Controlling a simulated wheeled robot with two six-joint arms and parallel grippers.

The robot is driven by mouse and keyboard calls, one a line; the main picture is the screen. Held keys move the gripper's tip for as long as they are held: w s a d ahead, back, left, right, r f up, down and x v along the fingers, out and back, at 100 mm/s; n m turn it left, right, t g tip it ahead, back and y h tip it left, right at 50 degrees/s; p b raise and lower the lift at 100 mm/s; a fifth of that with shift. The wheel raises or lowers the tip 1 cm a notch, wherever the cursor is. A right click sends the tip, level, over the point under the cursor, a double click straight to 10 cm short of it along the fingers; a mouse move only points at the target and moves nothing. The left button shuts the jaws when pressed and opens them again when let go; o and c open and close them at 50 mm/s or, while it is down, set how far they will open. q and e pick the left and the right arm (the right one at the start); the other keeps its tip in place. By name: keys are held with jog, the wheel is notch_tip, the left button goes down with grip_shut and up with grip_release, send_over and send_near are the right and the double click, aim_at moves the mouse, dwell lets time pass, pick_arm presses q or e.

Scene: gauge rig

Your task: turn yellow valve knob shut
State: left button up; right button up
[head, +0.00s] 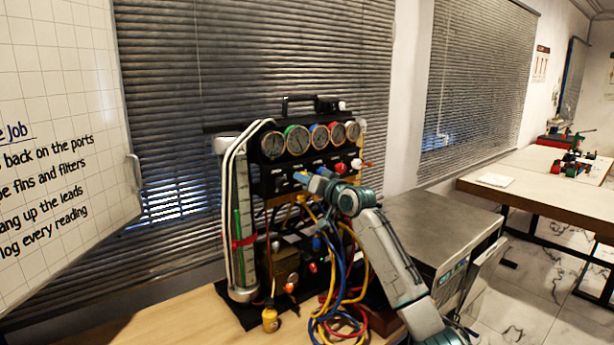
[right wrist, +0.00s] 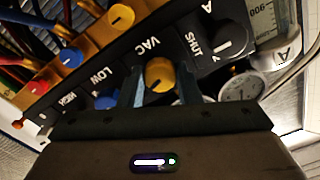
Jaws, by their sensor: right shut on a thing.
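The yellow valve knob (right wrist: 159,74) sits on the black panel by the VAC label, in the middle of the right wrist view. My right gripper (right wrist: 161,88) has one finger on each side of it and is shut on it. In the head view my right gripper (head: 305,180) reaches the front of the gauge rig (head: 268,184) from the right, below the row of gauges; the knob is hidden there. My left gripper is not in view.
A black knob (right wrist: 229,41) and a blue knob (right wrist: 105,101) flank the yellow one closely. Several round gauges (head: 298,140) stand above. Yellow, blue and red hoses (head: 343,265) hang below by my right arm. A small yellow bottle (head: 270,318) stands at the rig's front.

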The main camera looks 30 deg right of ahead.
jog(key=shift+m+p, duration=0.75)
jog(key=shift+m, duration=0.85)
jog(key=o, duration=1)
jog(key=shift+c, duration=0.2)
jog(key=s+b, duration=0.4)
jog(key=s, duration=0.6)
jog(key=shift+s+d, duration=0.4)
jog(key=shift+d, duration=0.05)
